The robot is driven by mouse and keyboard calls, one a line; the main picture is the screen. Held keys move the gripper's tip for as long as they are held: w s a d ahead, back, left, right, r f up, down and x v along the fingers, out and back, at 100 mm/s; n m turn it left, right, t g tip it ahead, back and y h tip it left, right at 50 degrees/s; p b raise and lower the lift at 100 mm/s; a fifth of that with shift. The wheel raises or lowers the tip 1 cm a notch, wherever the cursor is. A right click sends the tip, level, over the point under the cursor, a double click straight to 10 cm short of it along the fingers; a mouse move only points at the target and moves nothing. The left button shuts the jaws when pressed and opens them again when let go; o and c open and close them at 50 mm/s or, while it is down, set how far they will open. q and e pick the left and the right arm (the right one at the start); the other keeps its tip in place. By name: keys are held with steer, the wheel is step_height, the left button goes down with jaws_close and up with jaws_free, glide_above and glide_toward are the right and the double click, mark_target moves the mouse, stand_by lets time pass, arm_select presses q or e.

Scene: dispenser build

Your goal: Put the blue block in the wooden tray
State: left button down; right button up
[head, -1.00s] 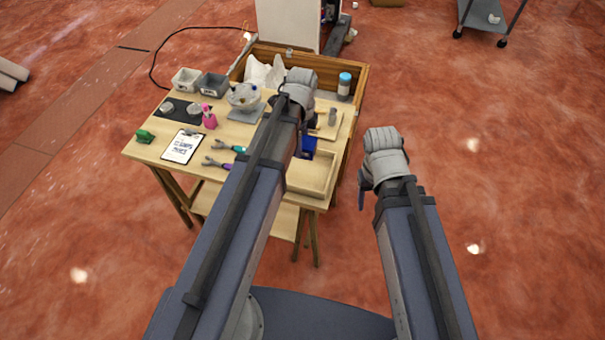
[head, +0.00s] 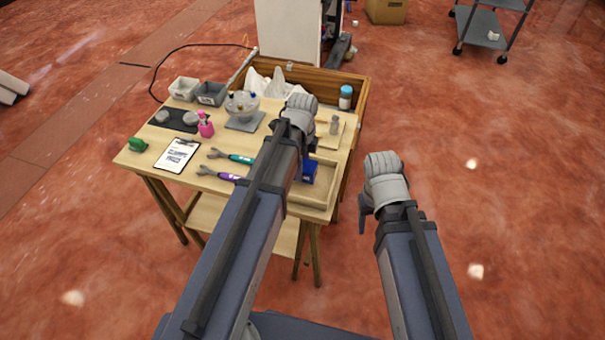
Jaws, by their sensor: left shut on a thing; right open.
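The blue block (head: 310,172) shows just right of my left forearm, over the back left part of the wooden tray (head: 318,205). The tray is a shallow, pale open box at the table's front right corner, and my arm covers its left side. My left gripper (head: 305,152) points down and is shut on the block; its fingers are mostly hidden by my arm. I cannot tell whether the block touches the tray floor. My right gripper (head: 362,218) is open and empty, off the table's right side above the floor.
The wooden table (head: 150,158) also holds a clipboard (head: 177,155), two pliers-like tools (head: 230,157), a pink bottle (head: 205,125), a bowl stand (head: 242,108) and grey bins (head: 210,93). A small board with a grey cylinder (head: 335,125) lies behind the tray.

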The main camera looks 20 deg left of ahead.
arm_select(q)
steer(key=shift+f+b, duration=0.75)
steer(key=shift+f, duration=0.5)
arm_select(e)
steer(key=shift+f, duration=1.2)
arm_select(q)
steer(key=shift+f, duration=0.15)
jaws_free()
arm_select(e)
steer(key=shift+f, duration=0.15)
